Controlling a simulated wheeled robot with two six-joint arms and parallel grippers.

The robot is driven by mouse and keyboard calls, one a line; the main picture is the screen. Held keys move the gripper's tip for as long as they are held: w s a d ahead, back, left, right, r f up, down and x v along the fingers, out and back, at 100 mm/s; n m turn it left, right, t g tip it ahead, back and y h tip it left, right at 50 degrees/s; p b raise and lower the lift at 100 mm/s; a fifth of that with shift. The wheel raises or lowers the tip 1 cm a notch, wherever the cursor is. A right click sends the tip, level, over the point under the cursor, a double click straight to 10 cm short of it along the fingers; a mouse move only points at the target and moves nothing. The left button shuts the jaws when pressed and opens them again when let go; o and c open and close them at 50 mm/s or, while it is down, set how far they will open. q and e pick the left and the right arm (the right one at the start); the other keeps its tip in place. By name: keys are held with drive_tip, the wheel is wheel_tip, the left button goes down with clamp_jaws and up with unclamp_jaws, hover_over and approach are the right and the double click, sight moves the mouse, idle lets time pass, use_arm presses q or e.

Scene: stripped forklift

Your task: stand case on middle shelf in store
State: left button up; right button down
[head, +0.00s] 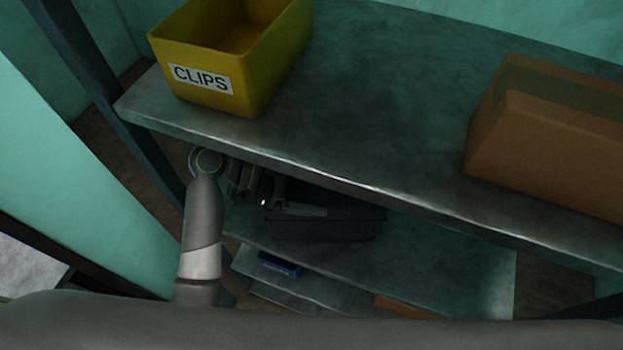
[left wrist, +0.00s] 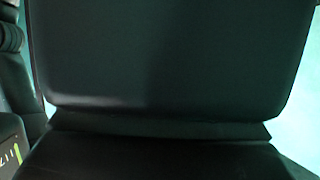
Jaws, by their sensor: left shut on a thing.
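A dark case (head: 335,225) is under the top shelf board, at the level of the middle shelf (head: 440,268). My left arm reaches in from the left, and my left gripper (head: 300,209) is shut on the case at its near upper side. The case fills most of the left wrist view (left wrist: 165,60), with a seam across its lower part. The top board hides part of the case and wrist. I cannot tell whether the case's underside touches the middle shelf. My right gripper is not in view.
The top board (head: 370,130) carries a yellow CLIPS bin (head: 210,105) and a cardboard box (head: 540,140). A dark post (head: 110,90) stands close to my left arm. A blue item (head: 279,264) lies lower down. The middle shelf looks clear right of the case.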

sight(294, 181)
use_arm(q)
drive_tip(key=o, duration=1.8)
drive_tip(key=shift+c, duration=0.2)
drive_tip(key=shift+a, duration=0.1)
drive_tip(key=shift+a+r+b, duration=0.1)
drive_tip(key=shift+a+b, duration=0.3)
drive_tip(key=shift+a, duration=0.2)
drive_tip(key=b+v, duration=0.2)
drive_tip(key=v, duration=0.3)
drive_tip(key=shift+a, duration=0.1)
drive_tip(key=shift+a+r, duration=0.35)
drive_tip(key=shift+a, duration=0.05)
drive_tip(key=shift+s, duration=0.1)
